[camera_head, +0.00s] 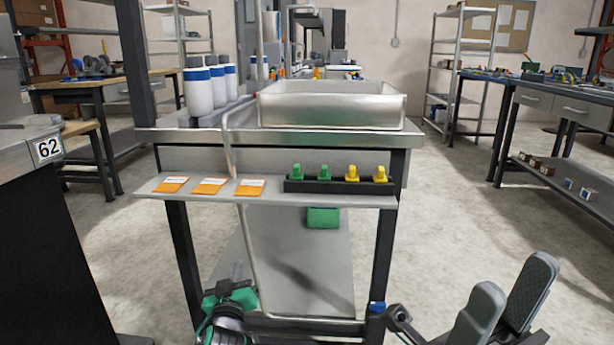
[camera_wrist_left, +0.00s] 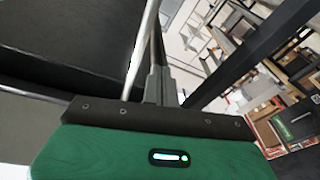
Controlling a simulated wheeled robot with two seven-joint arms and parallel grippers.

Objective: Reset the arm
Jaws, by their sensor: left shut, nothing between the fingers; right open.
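My left gripper (camera_head: 236,272) is low in front of the cart in the head view, below the small front shelf. Its fingers are together and hold nothing. In the left wrist view its narrow grey fingers (camera_wrist_left: 158,80) are closed, beyond the green housing, close to a thin metal rod (camera_wrist_left: 140,55). I cannot tell whether they touch the rod. My right gripper (camera_head: 508,295) is at the lower right of the head view. Its two grey finger pads are apart and empty, over the floor right of the cart.
The cart carries a metal tray (camera_head: 330,118) and several white-and-blue bottles (camera_head: 198,92). Its front shelf (camera_head: 230,199) holds orange packets (camera_head: 209,186) and a black rack (camera_head: 336,187) with green and yellow pieces. A dark counter (camera_head: 50,240) stands left. Floor on the right is open.

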